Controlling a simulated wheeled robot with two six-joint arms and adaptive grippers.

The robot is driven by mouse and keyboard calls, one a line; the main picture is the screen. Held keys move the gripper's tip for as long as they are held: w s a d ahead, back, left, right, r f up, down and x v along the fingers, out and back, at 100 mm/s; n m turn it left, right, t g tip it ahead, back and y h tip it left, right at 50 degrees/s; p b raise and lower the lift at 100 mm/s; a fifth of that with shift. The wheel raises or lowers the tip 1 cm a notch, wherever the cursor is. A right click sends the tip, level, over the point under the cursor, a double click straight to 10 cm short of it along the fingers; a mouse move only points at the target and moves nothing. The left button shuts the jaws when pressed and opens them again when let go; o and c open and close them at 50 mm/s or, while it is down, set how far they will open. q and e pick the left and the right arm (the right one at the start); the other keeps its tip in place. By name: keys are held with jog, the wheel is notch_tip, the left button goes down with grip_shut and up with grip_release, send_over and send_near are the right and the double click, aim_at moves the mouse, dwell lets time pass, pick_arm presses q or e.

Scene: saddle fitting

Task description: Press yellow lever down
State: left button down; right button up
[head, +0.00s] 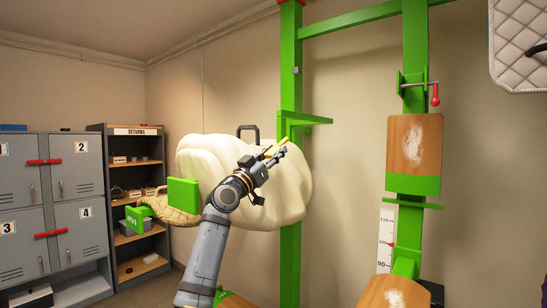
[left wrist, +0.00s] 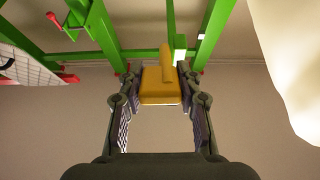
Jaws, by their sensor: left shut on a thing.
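The yellow lever (left wrist: 160,88) sits between the two fingers of my left gripper (left wrist: 160,98) in the left wrist view, and the gripper is shut on it. In the head view my left gripper (head: 275,157) is at the green post, in front of the cream-white body. Only a small bit of the yellow lever (head: 283,142) shows there, the rest hidden by the fingers. My right gripper is in neither view.
The bulky cream-white body (head: 205,158) is close beside my left arm. A green post (head: 291,70) with a side bracket stands behind the gripper. A second green post (head: 415,50) carries brown pads and a red-handled crank (head: 435,95). Grey lockers (head: 75,180) and a shelf (head: 125,180) stand left.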

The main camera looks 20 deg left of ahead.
pick_arm(q)
jog(key=c, duration=0.9)
grip_release()
jog(key=shift+s+f, duration=0.1)
jog(key=v, duration=1.1)
jog(key=shift+s+a+f, duration=0.15)
jog(key=shift+s, duration=0.15)
